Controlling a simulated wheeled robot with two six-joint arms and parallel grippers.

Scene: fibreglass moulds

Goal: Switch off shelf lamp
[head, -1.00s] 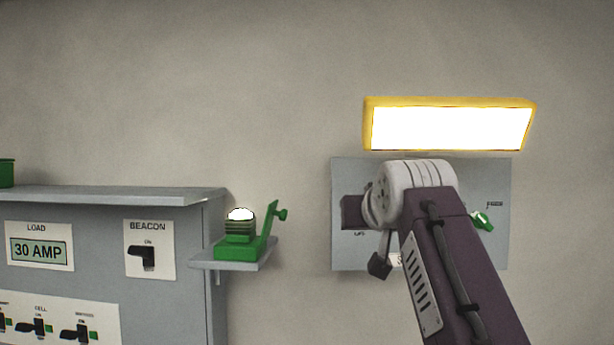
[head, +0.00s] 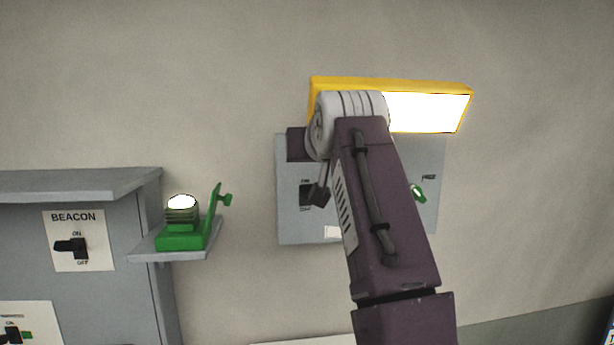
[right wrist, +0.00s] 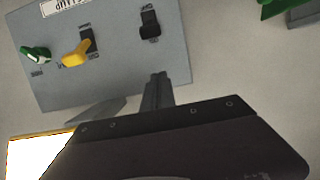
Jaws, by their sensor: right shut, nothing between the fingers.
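A wide lamp (head: 425,112) with a yellow frame is lit, above a grey switch panel (head: 292,228) on the wall. The panel's label (right wrist: 62,6) is cut off; its end seems to read "AMP". The panel carries a black toggle (head: 306,195), also in the right wrist view (right wrist: 150,24), a yellow toggle (right wrist: 76,53) and a green one (head: 418,193). My arm hides the yellow one in the head view. My right gripper (head: 320,192) is shut and empty in front of the panel. In the wrist view its tips (right wrist: 157,76) are apart from the black toggle. My left gripper is out of view.
A small lit lamp on a green base (head: 181,236) stands on a little side shelf (head: 150,254), left of the panel. Beside it is a grey cabinet (head: 105,290) with a black BEACON switch (head: 72,247). The wall between is clear.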

